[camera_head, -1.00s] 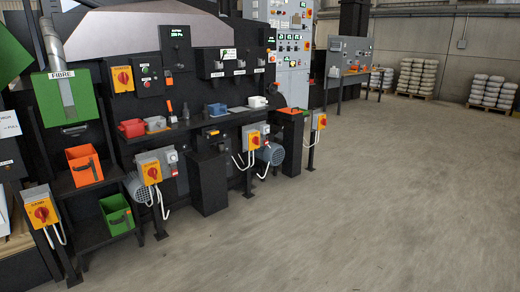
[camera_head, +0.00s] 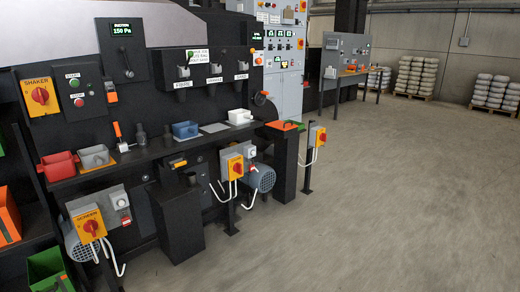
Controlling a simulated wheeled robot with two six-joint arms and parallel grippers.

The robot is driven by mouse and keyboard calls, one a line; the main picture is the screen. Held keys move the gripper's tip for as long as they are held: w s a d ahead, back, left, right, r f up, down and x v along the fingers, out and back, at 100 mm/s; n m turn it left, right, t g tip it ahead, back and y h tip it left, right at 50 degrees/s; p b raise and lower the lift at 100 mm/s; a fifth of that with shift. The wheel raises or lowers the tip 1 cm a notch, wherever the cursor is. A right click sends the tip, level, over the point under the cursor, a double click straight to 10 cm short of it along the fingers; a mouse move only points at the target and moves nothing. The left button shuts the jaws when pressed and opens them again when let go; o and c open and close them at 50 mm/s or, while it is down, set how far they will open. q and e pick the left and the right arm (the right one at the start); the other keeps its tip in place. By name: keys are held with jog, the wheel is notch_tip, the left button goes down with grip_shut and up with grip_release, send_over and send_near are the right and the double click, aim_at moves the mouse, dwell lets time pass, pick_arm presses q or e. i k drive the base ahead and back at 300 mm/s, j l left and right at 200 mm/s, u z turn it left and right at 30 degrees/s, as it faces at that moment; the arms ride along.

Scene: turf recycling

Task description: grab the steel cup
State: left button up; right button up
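A grey metal-looking cup (camera_head: 95,156) with a box-like shape stands on the dark shelf (camera_head: 150,155) at the left, just right of a red cup (camera_head: 59,165). A small dark grey cylinder (camera_head: 141,134) also stands farther right on the shelf. I cannot tell for sure which is the steel cup; the box-like grey one looks most like it. Neither of my grippers shows in the view, and nothing is seen touching the cups.
A blue cup (camera_head: 185,130) and a white cup (camera_head: 240,117) stand farther right on the shelf. Below it, an orange switch box (camera_head: 88,224), a motor (camera_head: 262,178) and a black pedestal (camera_head: 178,222) stick out. The concrete floor (camera_head: 370,200) at right is clear.

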aim_at(191, 177)
jog(key=i, duration=1.1)
jog(key=i+l+u, duration=0.15)
jog(key=i, duration=0.95)
